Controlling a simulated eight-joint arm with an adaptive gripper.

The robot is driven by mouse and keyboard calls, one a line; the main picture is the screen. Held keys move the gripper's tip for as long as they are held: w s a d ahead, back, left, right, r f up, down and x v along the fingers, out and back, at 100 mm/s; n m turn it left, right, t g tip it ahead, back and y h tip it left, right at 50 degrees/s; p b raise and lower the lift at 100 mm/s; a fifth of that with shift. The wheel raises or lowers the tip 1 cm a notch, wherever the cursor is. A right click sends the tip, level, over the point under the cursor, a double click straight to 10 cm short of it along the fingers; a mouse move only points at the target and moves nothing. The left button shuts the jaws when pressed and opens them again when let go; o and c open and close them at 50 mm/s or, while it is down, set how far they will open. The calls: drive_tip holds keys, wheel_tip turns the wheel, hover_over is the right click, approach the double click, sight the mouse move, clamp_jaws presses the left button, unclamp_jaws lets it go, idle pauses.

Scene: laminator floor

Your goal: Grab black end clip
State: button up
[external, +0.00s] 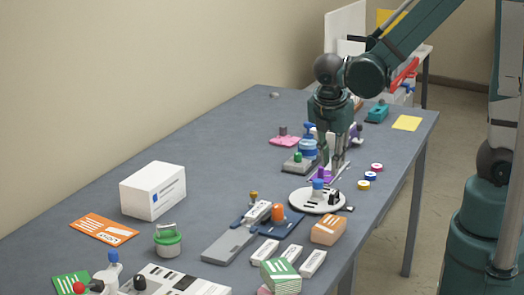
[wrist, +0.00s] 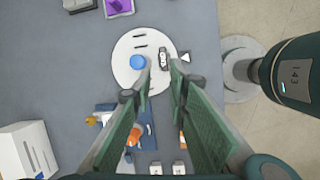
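The black end clip (wrist: 163,57) is a small dark piece with pale marks at the right edge of a round white disc (wrist: 127,82). It appears in the external view as a small dark upright piece (external: 334,197) on the disc (external: 300,200). My gripper (external: 334,174) hangs fingers-down above the disc. In the wrist view, my gripper (wrist: 160,74) is open, with the clip framed between its fingertips and nothing held. A gap shows above the disc in the external view; contact with the clip is not visible.
A blue knob (wrist: 138,62) stands on the disc left of the clip. A small black-and-white piece (wrist: 186,57) lies just right of the clip. An orange-white block (external: 328,230) and coloured rolls (external: 364,185) are nearby. The table's right edge is close.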

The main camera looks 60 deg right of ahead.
sight(334, 191)
drive_tip(key=shift+w+d+f+n+g+h, duration=0.1)
drive_tip(key=shift+d+f+n+g+h, duration=0.1)
drive_tip(key=shift+f+n, duration=0.5)
drive_tip(key=shift+w+d+f+n+g+h, duration=0.1)
drive_tip(key=shift+d+f+n+g, duration=0.15)
drive_tip(key=shift+f, duration=0.7)
drive_tip(key=shift+a, duration=0.1)
drive_tip(key=shift+b+x, duration=0.5)
drive_tip(key=shift+x, duration=0.75)
drive_tip(key=shift+b+x, duration=0.55)
drive_tip(key=shift+x, duration=2.05)
drive_tip(key=shift+s, duration=0.1)
drive_tip(key=c, duration=0.5)
drive_tip(key=shift+o, duration=0.2)
